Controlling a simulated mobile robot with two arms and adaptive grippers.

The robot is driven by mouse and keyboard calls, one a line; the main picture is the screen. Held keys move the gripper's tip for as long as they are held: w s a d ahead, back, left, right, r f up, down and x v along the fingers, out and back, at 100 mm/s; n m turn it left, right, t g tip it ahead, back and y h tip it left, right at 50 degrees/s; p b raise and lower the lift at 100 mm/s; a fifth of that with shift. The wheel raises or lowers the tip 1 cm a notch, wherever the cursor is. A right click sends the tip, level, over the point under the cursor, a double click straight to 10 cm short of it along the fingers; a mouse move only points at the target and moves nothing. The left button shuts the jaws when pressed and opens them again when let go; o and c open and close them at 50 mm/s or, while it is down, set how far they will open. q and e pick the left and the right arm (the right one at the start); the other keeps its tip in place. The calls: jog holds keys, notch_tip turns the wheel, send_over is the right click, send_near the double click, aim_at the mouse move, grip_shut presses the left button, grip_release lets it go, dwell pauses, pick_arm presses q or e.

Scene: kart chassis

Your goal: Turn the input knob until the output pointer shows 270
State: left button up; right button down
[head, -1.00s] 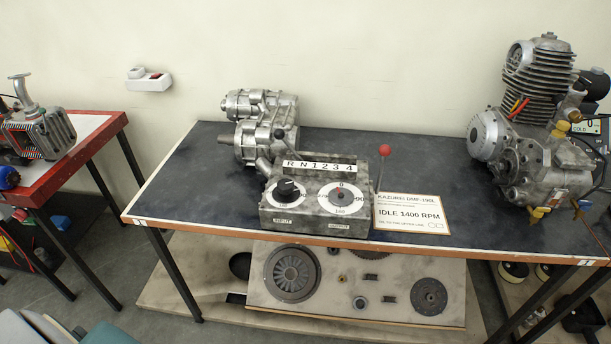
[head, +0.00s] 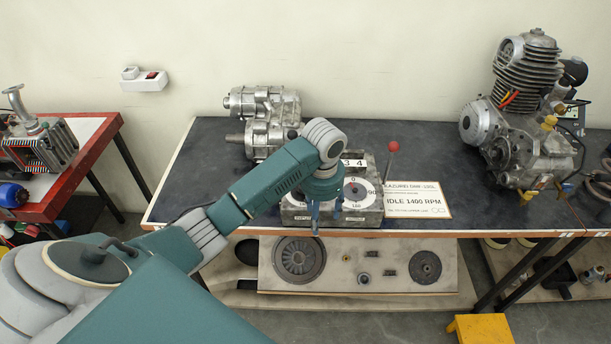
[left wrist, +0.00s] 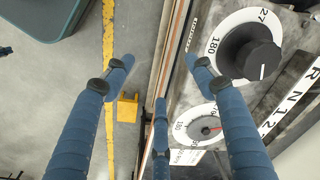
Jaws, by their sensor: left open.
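The grey gear box (head: 290,217) stands at the front of the dark table. Its black input knob (left wrist: 252,55), with a white mark, sits on a white dial in the left wrist view; my arm hides it in the head view. The output dial (head: 364,202) has a small red pointer (head: 354,188) near its centre; it also shows in the left wrist view (left wrist: 188,125). I cannot read the pointer's exact value. My left gripper (head: 325,218) is open and empty over the box's front; in the left wrist view (left wrist: 160,70) the knob is beside the right-hand finger, outside the fingers.
A red-tipped lever (head: 393,146) rises at the box's right, near a white sign (head: 417,199). A metal casing (head: 262,103) lies behind and an engine (head: 525,115) stands at the right. A yellow stool (head: 480,329) is on the floor.

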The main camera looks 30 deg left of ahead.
pick_arm(q)
jog(key=shift+n+g, duration=0.3)
jog(key=shift+n, duration=0.3)
jog(key=w+a+r, duration=0.4)
jog(key=r, duration=0.1)
jog(key=shift+w+a+r, duration=0.1)
jog(key=shift+w+a, duration=0.05)
jog(key=shift+a, duration=0.25)
jog(key=w+a+r+n, duration=0.2)
jog(key=a+r, duration=0.3)
jog(key=r, duration=0.2)
notch_tip(320, 180, down, 10)
jog(key=shift+w+r+p, duration=0.1)
jog(key=shift+r+p, duration=0.1)
jog(key=shift+p, duration=0.85)
jog(key=shift+f, duration=0.55)
pick_arm(e)
jog(key=shift+a+r, duration=0.25)
jog(key=shift+r, duration=0.7)
pick_arm(q)
jog(key=c, duration=1.2)
